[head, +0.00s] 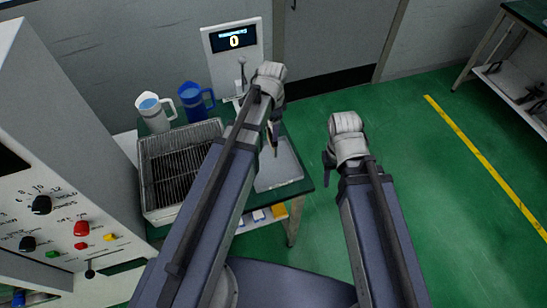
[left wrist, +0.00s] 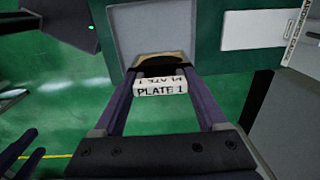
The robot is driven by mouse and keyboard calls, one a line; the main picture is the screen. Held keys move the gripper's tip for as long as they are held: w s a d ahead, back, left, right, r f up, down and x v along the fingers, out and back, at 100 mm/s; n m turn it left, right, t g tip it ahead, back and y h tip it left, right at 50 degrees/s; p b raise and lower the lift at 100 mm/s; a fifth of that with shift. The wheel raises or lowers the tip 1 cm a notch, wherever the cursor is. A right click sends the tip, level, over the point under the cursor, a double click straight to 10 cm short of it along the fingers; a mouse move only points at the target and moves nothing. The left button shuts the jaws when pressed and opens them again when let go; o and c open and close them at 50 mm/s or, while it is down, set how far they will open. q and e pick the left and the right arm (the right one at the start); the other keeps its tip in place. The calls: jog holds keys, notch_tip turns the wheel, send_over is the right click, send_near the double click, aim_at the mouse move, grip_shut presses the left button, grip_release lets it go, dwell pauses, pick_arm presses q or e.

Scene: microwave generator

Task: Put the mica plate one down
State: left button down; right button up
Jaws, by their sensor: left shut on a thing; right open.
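The mica plate one (left wrist: 160,87) shows in the left wrist view as a small block with a white face printed "PLATE 1" and a tan and dark part behind it. It sits between the fingertips of my left gripper (left wrist: 163,78), which is shut on it. In the head view, my left gripper (head: 272,135) points down over the grey tray (head: 285,172) on the green table; its arm hides most of the plate. The tray also shows beyond the plate in the left wrist view (left wrist: 140,38). I cannot tell the plate's height above it. My right gripper (head: 329,165) is open and empty, right of the table.
A wire-rack basket (head: 178,165), a white jug (head: 154,113) and a blue jug (head: 195,102) stand left of the tray. A display panel (head: 234,45) stands behind. A control cabinet (head: 50,150) fills the left. Green floor is free at right.

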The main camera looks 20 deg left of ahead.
aim_at(271, 145)
pick_arm(q)
jog(key=shift+s+f+b, duration=0.15)
jog(key=shift+f+b, duration=0.45)
jog(key=shift+b, duration=0.05)
notch_tip(271, 145, down, 5)
jog(key=b, duration=0.5)
notch_tip(271, 145, down, 4)
jog(key=b, duration=0.3)
jog(key=shift+r+b, duration=0.15)
jog(key=shift+b, duration=0.15)
jog(key=shift+f+b, duration=0.3)
grip_release()
jog(key=shift+r, duration=0.1)
jog(key=shift+r, duration=0.1)
